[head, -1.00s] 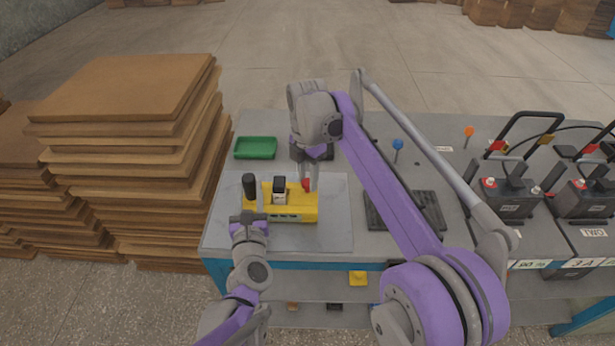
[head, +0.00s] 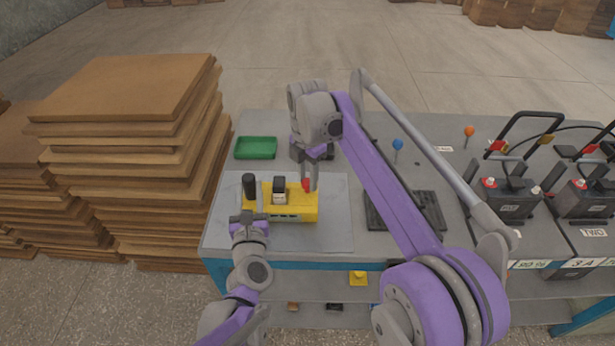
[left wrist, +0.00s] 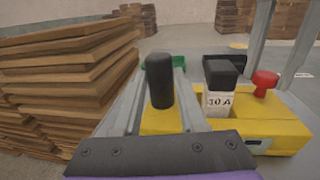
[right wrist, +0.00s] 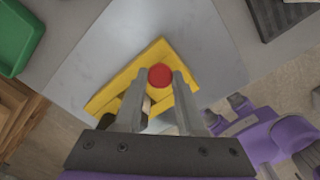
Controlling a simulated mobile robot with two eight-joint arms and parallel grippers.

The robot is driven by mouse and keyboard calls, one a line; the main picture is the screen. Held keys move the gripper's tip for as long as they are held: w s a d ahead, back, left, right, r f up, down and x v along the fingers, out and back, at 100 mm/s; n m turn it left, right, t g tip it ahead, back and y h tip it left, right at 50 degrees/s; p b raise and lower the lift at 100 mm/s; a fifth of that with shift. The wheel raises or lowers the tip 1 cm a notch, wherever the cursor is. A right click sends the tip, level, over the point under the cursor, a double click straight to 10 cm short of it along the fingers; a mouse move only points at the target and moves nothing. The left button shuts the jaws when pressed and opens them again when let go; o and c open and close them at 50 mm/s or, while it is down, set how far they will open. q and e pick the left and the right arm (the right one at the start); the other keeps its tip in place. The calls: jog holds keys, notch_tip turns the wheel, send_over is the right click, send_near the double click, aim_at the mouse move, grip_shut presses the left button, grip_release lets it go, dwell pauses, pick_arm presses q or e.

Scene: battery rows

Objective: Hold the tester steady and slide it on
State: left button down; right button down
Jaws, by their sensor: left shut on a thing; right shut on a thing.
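The yellow tester (head: 290,212) lies on a grey mat. It bears a black post (head: 249,186) at its left end, a white block with a black cap (head: 279,187), marked 10 A in the left wrist view (left wrist: 218,103), and a red knob (head: 306,185) at its right end. My left gripper (head: 249,211) is shut on the tester's left end, its fingers on either side of the black post (left wrist: 160,82). My right gripper (right wrist: 158,82) is shut on the red knob (right wrist: 160,76) from above.
The grey mat (head: 335,235) lies on the workbench. A green tray (head: 256,148) stands behind it, and a dark ribbed pad (head: 431,207) is to the right. Large batteries (head: 513,200) stand further right. Stacked brown boards (head: 120,85) rise left of the bench.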

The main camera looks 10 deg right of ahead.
aim_at(307, 205)
jog(key=shift+s+a, duration=0.25)
jog(key=shift+s, duration=0.85)
jog(key=shift+s+a, duration=0.25)
jog(key=shift+s, duration=0.85)
jog(key=c, duration=0.5)
grip_release()
jog(key=shift+r, duration=0.1)
notch_tip(307, 205, up, 12)
